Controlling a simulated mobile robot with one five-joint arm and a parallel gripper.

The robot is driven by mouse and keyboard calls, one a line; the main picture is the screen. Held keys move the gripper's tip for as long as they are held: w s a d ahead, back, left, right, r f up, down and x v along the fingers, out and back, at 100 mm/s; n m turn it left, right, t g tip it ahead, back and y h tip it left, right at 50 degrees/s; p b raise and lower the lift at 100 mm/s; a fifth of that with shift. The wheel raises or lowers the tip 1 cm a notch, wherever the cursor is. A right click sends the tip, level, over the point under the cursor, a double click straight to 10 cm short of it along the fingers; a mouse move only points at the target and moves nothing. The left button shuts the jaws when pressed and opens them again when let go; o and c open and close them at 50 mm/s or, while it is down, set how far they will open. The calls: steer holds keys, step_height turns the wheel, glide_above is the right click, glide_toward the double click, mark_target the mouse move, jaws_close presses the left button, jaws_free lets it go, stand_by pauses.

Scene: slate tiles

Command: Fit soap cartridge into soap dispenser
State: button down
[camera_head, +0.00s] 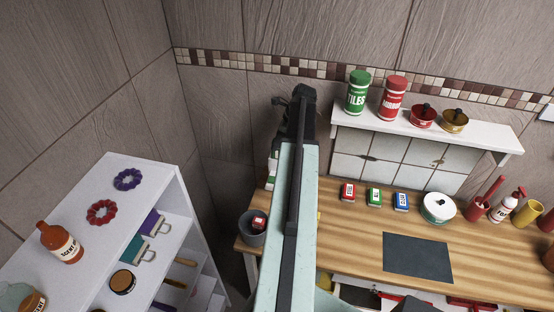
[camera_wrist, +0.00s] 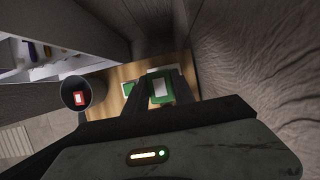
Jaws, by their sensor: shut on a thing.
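My gripper (camera_wrist: 161,82) is shut on a green soap cartridge (camera_wrist: 160,91) with a white label, seen between the two dark fingers in the wrist view. Below and beyond it, a white and green object (camera_wrist: 127,88) stands on the wooden counter; it may be the soap dispenser. In the head view a white and green object (camera_head: 272,168) shows at the left edge of my arm, mostly hidden by it. Whether the cartridge touches anything below cannot be told. Red (camera_head: 348,192), green (camera_head: 374,197) and blue (camera_head: 401,202) small boxes stand in a row on the counter.
A grey cup (camera_head: 252,230) holding a red box stands at the counter's left end. A white shelf unit (camera_head: 90,215) is at left. A dark mat (camera_head: 418,258) lies on the counter (camera_head: 350,235).

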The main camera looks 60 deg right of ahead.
mark_target(278, 150)
step_height(278, 150, down, 5)
steer(key=b, duration=0.4)
steer(key=shift+r+b, duration=0.2)
steer(key=shift+b, duration=0.15)
steer(key=shift+r, duration=0.2)
steer(key=c, duration=1.5)
jaws_free()
steer(key=shift+f, duration=0.2)
steer(key=o, duration=0.4)
steer(key=shift+o, duration=0.2)
steer(key=shift+r, duration=0.15)
steer(key=shift+r+p, duration=0.25)
steer(key=shift+p, duration=0.15)
steer(key=p+v, duration=1)
steer(key=v, duration=0.1)
steer(key=shift+r, duration=0.2)
steer(key=shift+s+r+p, duration=0.15)
steer(key=shift+r+p, duration=0.05)
steer(key=shift+p, duration=0.25)
